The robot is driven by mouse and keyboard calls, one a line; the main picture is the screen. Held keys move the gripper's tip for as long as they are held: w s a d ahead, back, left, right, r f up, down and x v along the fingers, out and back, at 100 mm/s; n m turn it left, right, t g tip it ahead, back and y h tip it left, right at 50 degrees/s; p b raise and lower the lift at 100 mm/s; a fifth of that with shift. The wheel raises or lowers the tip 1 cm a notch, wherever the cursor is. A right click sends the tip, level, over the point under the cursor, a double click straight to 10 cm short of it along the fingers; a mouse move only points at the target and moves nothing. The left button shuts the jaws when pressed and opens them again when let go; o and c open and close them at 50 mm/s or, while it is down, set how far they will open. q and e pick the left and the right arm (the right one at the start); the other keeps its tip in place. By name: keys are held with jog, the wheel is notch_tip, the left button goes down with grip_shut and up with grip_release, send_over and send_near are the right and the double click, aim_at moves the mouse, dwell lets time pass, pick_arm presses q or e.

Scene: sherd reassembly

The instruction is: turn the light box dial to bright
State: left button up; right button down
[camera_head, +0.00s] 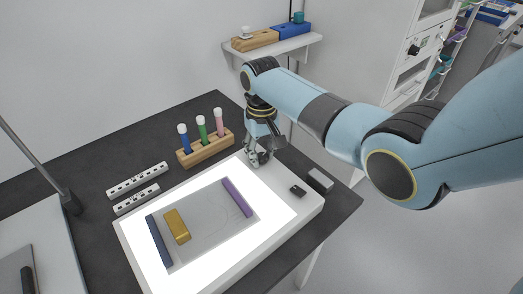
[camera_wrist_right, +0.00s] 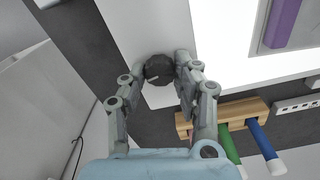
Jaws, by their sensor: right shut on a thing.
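The light box (camera_head: 299,215) lies on the dark table, and its panel glows white. Its dial (camera_wrist_right: 158,69) is a round dark knob with a small pale mark, seen at the box's corner in the wrist view. My right gripper (camera_head: 259,159) is at the far right corner of the box in the head view. In the wrist view its two fingers (camera_wrist_right: 160,74) are closed on opposite sides of the dial. My left gripper is not in view.
On the panel, a clear sheet carries a purple bar (camera_head: 237,197), a yellow block (camera_head: 177,226) and a dark blue bar (camera_head: 158,241). A wooden rack (camera_head: 207,150) with three capped tubes stands behind the box. A small black item (camera_head: 298,190) and a grey block (camera_head: 320,180) are at right.

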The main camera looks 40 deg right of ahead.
jog(key=m+p, duration=0.1)
jog(key=m, duration=0.1)
jog(key=m+p, duration=0.1)
jog(key=p, duration=0.1)
jog(key=shift+r+m, duration=0.2)
jog(key=shift+m, duration=0.2)
jog(key=m+p, duration=0.2)
jog(key=m, duration=0.2)
jog(key=shift+d+m+p, duration=0.1)
jog(key=shift+m+p, duration=0.2)
jog(key=m+p, duration=0.1)
jog(key=m, duration=0.4)
jog(key=shift+s+f+p, duration=0.1)
jog(key=shift+p, duration=0.3)
jog(key=m, duration=0.3)
jog(key=shift+m+p, duration=0.35)
jog(key=shift+m, duration=0.05)
jog(key=shift+s+m, duration=0.1)
jog(key=shift+m, duration=1.4)
jog(key=c, duration=1)
grip_release()
jog(key=shift+f, duration=0.1)
